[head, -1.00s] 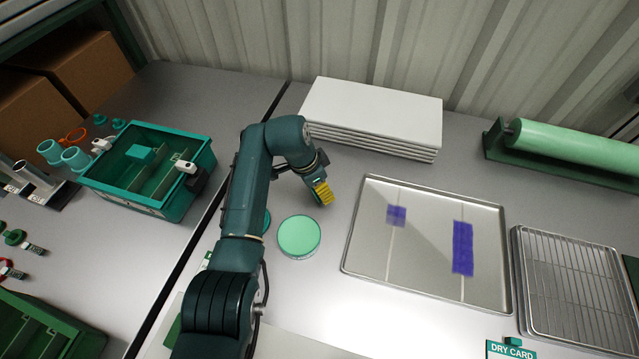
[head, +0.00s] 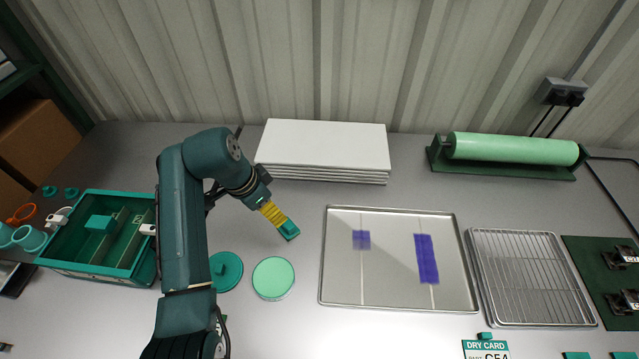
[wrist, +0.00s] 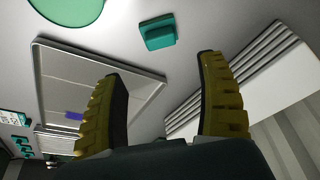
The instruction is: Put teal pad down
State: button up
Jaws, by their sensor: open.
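The teal pad (head: 289,230) is a small teal block just past my fingertips in the head view. In the wrist view the teal pad (wrist: 158,32) lies on the grey bench top, ahead of the fingers and clear of both. My gripper (head: 274,214) has yellow ribbed fingers and points down and right, between the white stack and the round mint-green dish. In the wrist view my gripper (wrist: 160,70) is open, with nothing between its fingers.
A metal tray (head: 322,262) with two purple patches lies right of the pad. The mint-green dish (head: 273,278) and a teal lid (head: 226,270) are nearer. The white stack (head: 322,148) stands behind. A wire rack (head: 530,275) and green roller (head: 512,149) are farther right.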

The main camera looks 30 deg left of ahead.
jog(key=w+d+r+t+y, duration=0.3)
jog(key=w+d+r+t, duration=0.2)
jog(key=w+d+r, duration=0.45)
jog(key=w+d+r+n+t, duration=0.1)
jog(key=d+r+t, duration=0.25)
jog(key=d, duration=0.25)
jog(key=w+d+r+n+t, duration=0.1)
jog(key=d+r+t, duration=0.1)
jog(key=d+r, duration=0.3)
jog(key=s+d+r+n+t+h, duration=0.1)
jog(key=s+d+r+t, duration=0.7)
jog(key=s+d+r, duration=0.8)
jog(key=d+h, duration=0.1)
jog(key=d, duration=0.1)
jog(key=shift+d+r+h, duration=0.3)
jog(key=shift+d, duration=0.05)
